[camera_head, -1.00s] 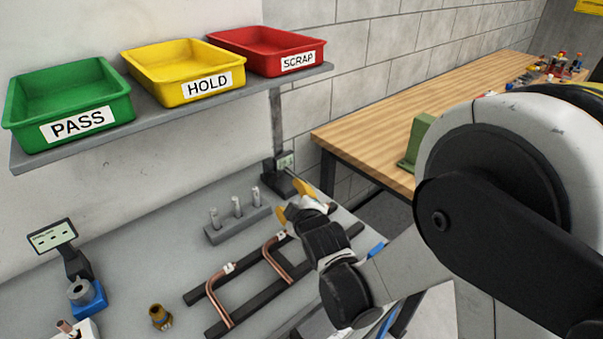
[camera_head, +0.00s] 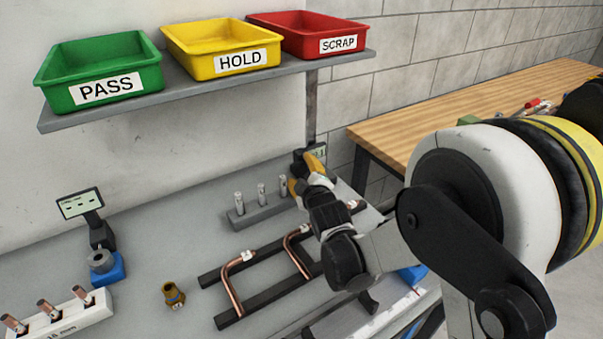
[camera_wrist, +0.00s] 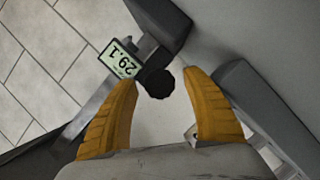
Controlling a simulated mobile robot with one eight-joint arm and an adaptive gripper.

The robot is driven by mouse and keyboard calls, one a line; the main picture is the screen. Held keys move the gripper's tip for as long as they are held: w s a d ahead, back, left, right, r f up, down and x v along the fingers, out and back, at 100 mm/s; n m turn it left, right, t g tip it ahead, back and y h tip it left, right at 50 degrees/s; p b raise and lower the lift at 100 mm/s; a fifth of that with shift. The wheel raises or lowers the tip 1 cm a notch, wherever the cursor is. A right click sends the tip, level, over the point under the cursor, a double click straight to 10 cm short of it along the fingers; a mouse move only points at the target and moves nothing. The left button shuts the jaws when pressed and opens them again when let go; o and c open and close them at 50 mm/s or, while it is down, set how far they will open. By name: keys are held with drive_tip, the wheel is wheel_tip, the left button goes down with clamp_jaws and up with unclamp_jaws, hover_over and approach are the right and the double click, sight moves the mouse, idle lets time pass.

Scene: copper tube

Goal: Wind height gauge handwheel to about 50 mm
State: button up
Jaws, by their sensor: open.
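The height gauge (camera_head: 301,160) stands at the back right of the grey bench, partly hidden by my gripper. In the wrist view its small display (camera_wrist: 122,63) reads 29.1, upside down and tilted. A black round knob, seemingly the handwheel (camera_wrist: 160,83), sits beside the display. My gripper (camera_head: 304,175) has yellow fingers spread apart, with nothing held. In the wrist view the knob appears between the fingertips of my gripper (camera_wrist: 162,78); whether they are level with it in depth I cannot tell. No contact is visible.
A grey block with several upright pins (camera_head: 262,211) stands left of my gripper. Bent copper tubes (camera_head: 232,285) lie on a dark rack (camera_head: 265,292) in front. A shelf (camera_head: 210,88) with green, yellow and red trays hangs above. A wooden table (camera_head: 450,115) stands right.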

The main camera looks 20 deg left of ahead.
drive_tip(key=c, duration=1.2)
drive_tip(key=shift+r+m, duration=0.1)
drive_tip(key=shift+m, duration=0.2)
drive_tip(key=m+g, duration=0.1)
drive_tip(key=m+p, duration=0.1)
drive_tip(key=shift+w+d+r+m+g+y, duration=0.1)
drive_tip(key=shift+d+m+g+y, duration=0.05)
drive_tip(key=shift+m+g+y, duration=0.2)
drive_tip(key=m+g+y, duration=0.1)
drive_tip(key=m+g, duration=0.1)
drive_tip(key=m, duration=0.1)
drive_tip(key=m+g+y, duration=0.1)
drive_tip(key=m, duration=0.2)
drive_tip(key=shift+g+y, duration=0.25)
drive_tip(key=shift+g, duration=0.1)
drive_tip(key=shift+c, duration=0.2)
drive_tip(key=shift+m+g+y+b, duration=0.4)
drive_tip(key=shift+m+y, duration=0.1)
drive_tip(key=shift+m, duration=0.45)
